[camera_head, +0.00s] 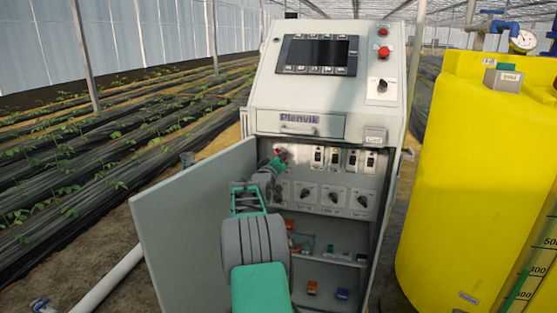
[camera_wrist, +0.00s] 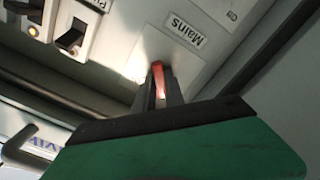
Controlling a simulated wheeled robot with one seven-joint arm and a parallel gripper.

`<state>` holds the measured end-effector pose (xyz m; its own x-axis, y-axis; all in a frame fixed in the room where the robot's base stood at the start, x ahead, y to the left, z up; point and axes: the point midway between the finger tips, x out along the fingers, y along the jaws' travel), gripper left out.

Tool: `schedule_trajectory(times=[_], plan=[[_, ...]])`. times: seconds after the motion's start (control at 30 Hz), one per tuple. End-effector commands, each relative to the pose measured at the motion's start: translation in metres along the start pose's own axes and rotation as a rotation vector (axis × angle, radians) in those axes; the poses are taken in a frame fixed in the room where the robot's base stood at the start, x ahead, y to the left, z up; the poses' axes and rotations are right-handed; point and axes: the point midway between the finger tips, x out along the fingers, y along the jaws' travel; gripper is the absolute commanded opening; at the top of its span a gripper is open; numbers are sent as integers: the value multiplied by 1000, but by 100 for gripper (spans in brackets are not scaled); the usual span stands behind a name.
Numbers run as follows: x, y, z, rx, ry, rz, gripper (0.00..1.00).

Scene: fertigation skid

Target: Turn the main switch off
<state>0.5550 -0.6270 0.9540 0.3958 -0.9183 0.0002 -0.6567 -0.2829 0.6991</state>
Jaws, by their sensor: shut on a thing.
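The main switch has a red handle (camera_wrist: 158,75) beside a white label reading "Mains" (camera_wrist: 184,35) in the wrist view. My gripper (camera_wrist: 160,90) is shut on this handle, with one dark finger on each side of it. In the head view my gripper (camera_head: 279,160) reaches into the open cabinet (camera_head: 258,122), at the upper left of its inner panel. Only a bit of red shows there at the fingertips. The base of the switch is mostly hidden by my fingers, and I cannot read its position.
Toggle switches (camera_head: 335,157) sit right of my gripper, with rotary knobs (camera_head: 333,196) below. The cabinet door (camera_head: 190,215) stands open at left, close to my arm. A drawer (camera_head: 300,125) is just above. Loose parts (camera_head: 312,287) lie on lower shelves. A yellow tank (camera_head: 475,180) stands right.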

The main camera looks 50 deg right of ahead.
Motion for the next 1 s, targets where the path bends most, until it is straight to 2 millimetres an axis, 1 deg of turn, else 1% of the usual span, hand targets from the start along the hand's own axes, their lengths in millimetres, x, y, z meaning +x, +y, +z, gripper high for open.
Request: schedule_trajectory(times=[0.53, 0.57, 0.8, 1.0], plan=[[0, -1, 1, -29, -2, -2, 0], [0, -1, 1, -29, -2, -2, 16], [0, 0, 1, -27, -1, -1, 35], [0, 0, 0, -27, -1, 0, 36]])
